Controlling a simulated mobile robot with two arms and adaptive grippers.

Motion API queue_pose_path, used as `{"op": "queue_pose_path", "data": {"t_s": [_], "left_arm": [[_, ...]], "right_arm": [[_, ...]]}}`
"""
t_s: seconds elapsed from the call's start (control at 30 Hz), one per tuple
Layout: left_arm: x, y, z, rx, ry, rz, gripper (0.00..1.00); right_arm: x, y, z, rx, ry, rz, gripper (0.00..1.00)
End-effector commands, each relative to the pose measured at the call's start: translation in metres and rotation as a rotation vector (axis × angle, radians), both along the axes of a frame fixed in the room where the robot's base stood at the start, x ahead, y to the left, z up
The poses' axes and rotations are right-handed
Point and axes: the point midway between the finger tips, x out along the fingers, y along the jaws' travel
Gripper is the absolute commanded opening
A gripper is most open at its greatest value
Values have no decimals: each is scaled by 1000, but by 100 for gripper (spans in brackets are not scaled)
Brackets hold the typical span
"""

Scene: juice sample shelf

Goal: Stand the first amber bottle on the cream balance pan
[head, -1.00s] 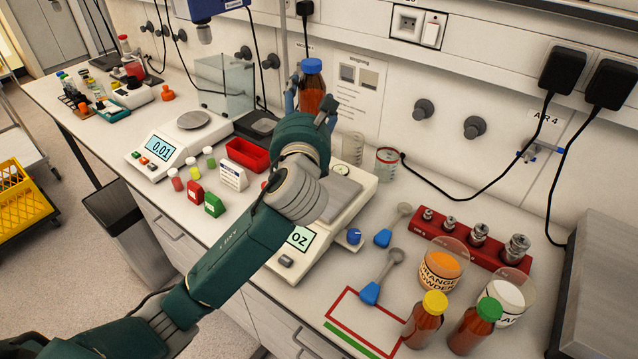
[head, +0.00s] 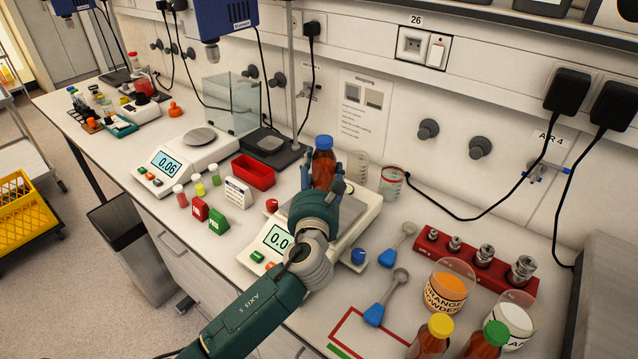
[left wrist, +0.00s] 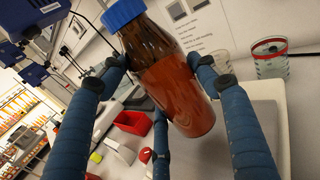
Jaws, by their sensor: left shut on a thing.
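My left gripper (head: 322,180) is shut on an amber bottle with a blue cap (head: 323,163). The bottle is near upright in the head view, over the back part of the cream balance (head: 366,228). In the left wrist view the gripper's blue fingers (left wrist: 160,95) close around the bottle (left wrist: 170,85), with the grey balance pan (left wrist: 258,125) beside and below it. The bottle's base is partly hidden in the head view, so I cannot tell whether it touches the pan (head: 347,226). My arm covers part of the balance and its display. My right gripper is not in view.
Amber bottles with a yellow cap (head: 431,340) and a green cap (head: 488,342) stand at the front right. Two blue-handled scoops (head: 385,299), a red weight block (head: 465,262) and a glass beaker (head: 392,183) are right of the balance. A red tray (head: 253,171) is left.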

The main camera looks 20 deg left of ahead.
Motion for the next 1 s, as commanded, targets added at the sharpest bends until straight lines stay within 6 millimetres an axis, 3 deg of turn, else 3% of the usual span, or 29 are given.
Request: {"op": "queue_pose_path", "data": {"t_s": [0.2,0.57,0.6,0.67,1.0], "left_arm": [[0,0,-34,1,2,1,26],[0,0,-39,0,1,0,26],[0,0,-40,0,3,0,69],[0,0,-40,0,3,0,80],[-3,-1,-40,0,3,0,80]], "right_arm": [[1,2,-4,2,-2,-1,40],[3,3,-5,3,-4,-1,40],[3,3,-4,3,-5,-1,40],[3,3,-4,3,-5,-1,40],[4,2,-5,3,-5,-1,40]]}}
